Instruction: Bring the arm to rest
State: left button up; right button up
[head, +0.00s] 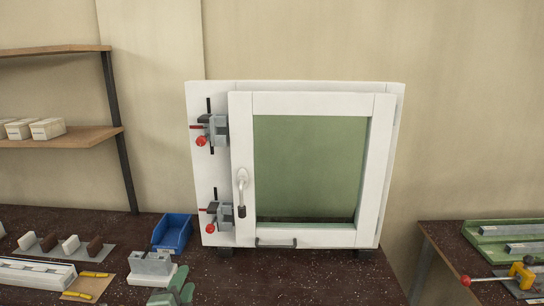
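A white cabinet (216,88) stands on the dark speckled bench, with a white-framed window door (380,170) that looks closed. Two grey clamps with red ball knobs, an upper one (218,130) and a lower one (222,215), sit left of the door. My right gripper is not in view.
A blue bin (172,233) and a grey block on a white base (152,266) stand left of the cabinet. Small blocks (70,244) and a pale rail (36,272) lie farther left. A right bench holds a green tray (482,235) and a yellow clamp (522,274). Bench before the cabinet looks clear.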

pick_arm(q)
jog(key=s+a+f+n+g, duration=0.1)
jog(key=s+f+n+g, duration=0.65)
jog(key=s+f, duration=0.65)
jog(key=s+f+n+g, duration=0.3)
jog(key=s, duration=0.6)
jog(key=s+f+n+g, duration=0.3)
jog(key=s, duration=0.7)
notch_tip(320, 180, down, 27)
jog(key=s, duration=0.2)
jog(key=s+a+f+g, duration=0.2)
jog(key=s+f, duration=1.2)
jog(key=s, duration=0.2)
jog(key=shift+a+f, duration=0.15)
